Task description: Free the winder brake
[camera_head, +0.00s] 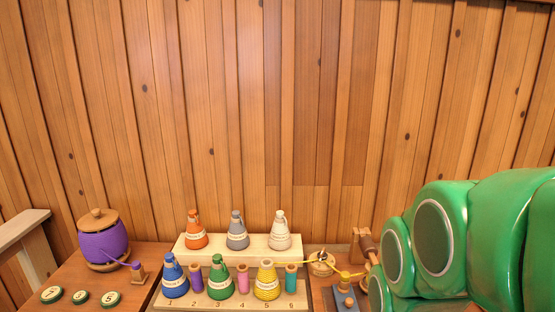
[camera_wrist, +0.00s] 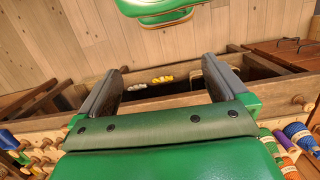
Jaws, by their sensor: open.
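In the head view a wooden winder-like fitting (camera_head: 365,243) stands at the right end of the table, partly hidden by my green arm. Beside it are a yellow lever-like piece (camera_head: 349,274) and a blue-grey block with a wooden knob (camera_head: 345,298). I cannot tell for sure which part is the brake. A yellow thread runs from the yellow cone to a small round wooden piece (camera_head: 321,262) beside it. My gripper (camera_wrist: 165,78) shows in the wrist view, open with nothing between its fingers. It is not visible in the head view.
Coloured thread cones stand in two rows on a numbered wooden stand (camera_head: 220,303). A purple-wound jar (camera_head: 103,246) and green numbered discs (camera_head: 81,297) are at the left.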

